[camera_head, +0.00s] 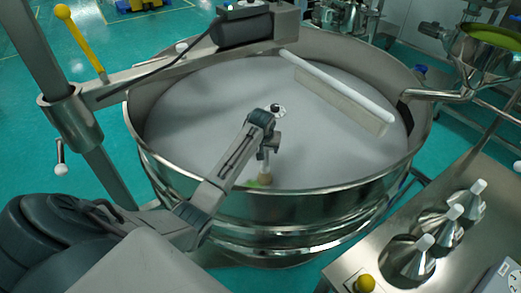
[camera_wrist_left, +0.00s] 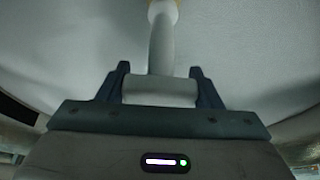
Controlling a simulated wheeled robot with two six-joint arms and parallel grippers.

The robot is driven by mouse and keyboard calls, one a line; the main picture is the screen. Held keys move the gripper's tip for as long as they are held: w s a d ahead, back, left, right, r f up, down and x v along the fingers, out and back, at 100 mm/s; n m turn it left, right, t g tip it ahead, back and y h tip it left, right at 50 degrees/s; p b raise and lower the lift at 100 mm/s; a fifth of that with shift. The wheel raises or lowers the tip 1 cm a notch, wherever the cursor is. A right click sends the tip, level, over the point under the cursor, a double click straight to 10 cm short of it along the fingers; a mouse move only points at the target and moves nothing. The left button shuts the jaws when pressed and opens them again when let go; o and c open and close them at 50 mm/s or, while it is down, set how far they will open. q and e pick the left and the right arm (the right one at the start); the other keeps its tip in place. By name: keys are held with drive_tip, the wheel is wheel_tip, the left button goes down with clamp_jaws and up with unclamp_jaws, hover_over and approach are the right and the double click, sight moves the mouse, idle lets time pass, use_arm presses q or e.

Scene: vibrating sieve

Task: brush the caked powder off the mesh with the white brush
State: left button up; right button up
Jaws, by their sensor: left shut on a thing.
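The round sieve's pale grey mesh (camera_head: 215,115) fills the middle of the head view. My left gripper (camera_head: 264,143) is over the near part of the mesh, shut on the white brush (camera_head: 264,163), which points down toward it. In the left wrist view the pale brush handle (camera_wrist_left: 162,45) runs up from between the fingers of my left gripper (camera_wrist_left: 162,85) to a yellowish part at the top edge. I cannot tell whether the bristles touch the mesh. My right gripper is not in view.
The steel rim (camera_head: 290,192) rings the mesh. A long white-topped bar (camera_head: 340,88) lies across the mesh's far right. A beam with a motor (camera_head: 240,28) crosses the far left side. A steel table (camera_head: 380,240) with steel funnels (camera_head: 412,257) stands at the right.

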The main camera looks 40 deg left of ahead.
use_arm(q)
drive_tip(key=shift+w+d, duration=0.25)
drive_tip(key=shift+w, duration=0.25)
drive_tip(key=shift+s+d, duration=0.4)
drive_tip(key=shift+d, duration=0.3)
drive_tip(key=s+a, duration=0.5)
drive_tip(key=s, duration=0.7)
drive_tip(key=shift+s+a, duration=0.15)
drive_tip(key=shift+s, duration=0.25)
wheel_tip(320, 180, up, 6)
idle(0.8)
drive_tip(key=shift+r, duration=0.1)
